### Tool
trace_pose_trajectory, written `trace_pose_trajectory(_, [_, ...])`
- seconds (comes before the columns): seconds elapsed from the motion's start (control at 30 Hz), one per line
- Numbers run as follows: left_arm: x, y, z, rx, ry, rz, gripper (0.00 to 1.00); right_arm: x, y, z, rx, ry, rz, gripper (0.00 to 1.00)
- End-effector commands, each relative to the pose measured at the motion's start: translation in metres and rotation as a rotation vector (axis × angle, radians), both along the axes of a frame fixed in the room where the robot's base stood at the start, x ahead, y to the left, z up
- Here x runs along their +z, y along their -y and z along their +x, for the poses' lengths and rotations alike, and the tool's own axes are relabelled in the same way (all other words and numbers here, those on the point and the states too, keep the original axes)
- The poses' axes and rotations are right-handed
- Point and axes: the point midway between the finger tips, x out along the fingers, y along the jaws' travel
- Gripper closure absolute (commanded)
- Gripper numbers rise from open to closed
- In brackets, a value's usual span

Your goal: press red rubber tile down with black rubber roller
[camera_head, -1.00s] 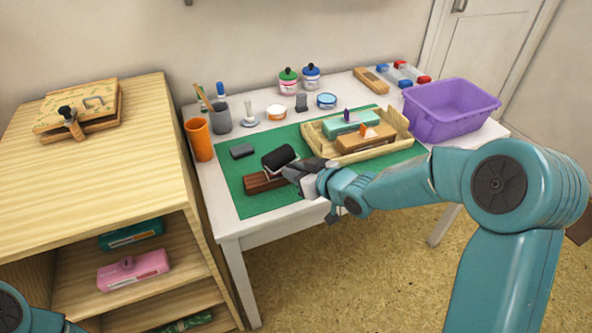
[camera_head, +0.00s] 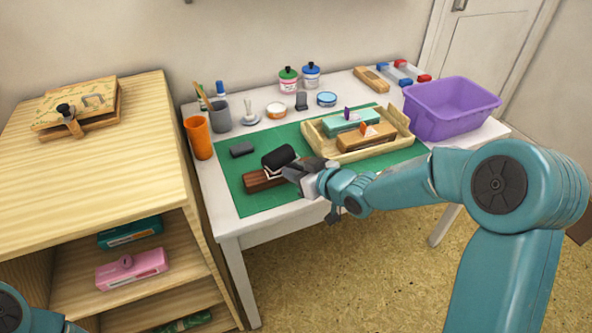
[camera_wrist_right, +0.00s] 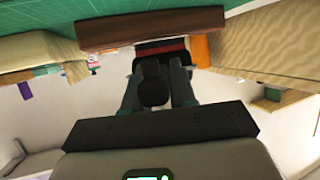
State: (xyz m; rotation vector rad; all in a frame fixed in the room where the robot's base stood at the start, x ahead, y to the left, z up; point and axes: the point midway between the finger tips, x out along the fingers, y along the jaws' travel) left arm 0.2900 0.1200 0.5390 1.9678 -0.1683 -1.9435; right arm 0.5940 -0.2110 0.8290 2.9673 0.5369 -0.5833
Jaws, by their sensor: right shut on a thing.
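The black rubber roller (camera_head: 279,157) is at the tip of my right gripper (camera_head: 297,172), over a dark reddish-brown block (camera_head: 262,181) on the green mat. In the right wrist view my right gripper (camera_wrist_right: 155,88) is shut on the roller's dark handle. Beyond the fingers a dark band with a thin red strip (camera_wrist_right: 160,50) lies close to the brown block (camera_wrist_right: 150,28). I cannot clearly pick out the red rubber tile or tell whether the roller touches it. My left gripper is out of view.
A small dark grey block (camera_head: 242,149) lies behind the roller on the green mat (camera_head: 236,193). A wooden tray (camera_head: 404,122) with stamp pads stands to the right, a purple bin (camera_head: 450,108) beyond it. An orange cup (camera_head: 198,138) stands at the left. The mat's front left is clear.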

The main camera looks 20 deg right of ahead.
Motion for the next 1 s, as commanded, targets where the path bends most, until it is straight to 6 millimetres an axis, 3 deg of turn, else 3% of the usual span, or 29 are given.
trace_pose_trajectory(0.47, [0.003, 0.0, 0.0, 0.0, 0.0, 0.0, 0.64, 0.0, 0.0, -0.001, 0.0, -0.008, -0.001, 1.0])
trace_pose_trajectory(1.0, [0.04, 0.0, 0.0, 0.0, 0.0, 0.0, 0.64, 0.049, 0.0, 0.0, 0.001, -0.003, -0.001, 1.0])
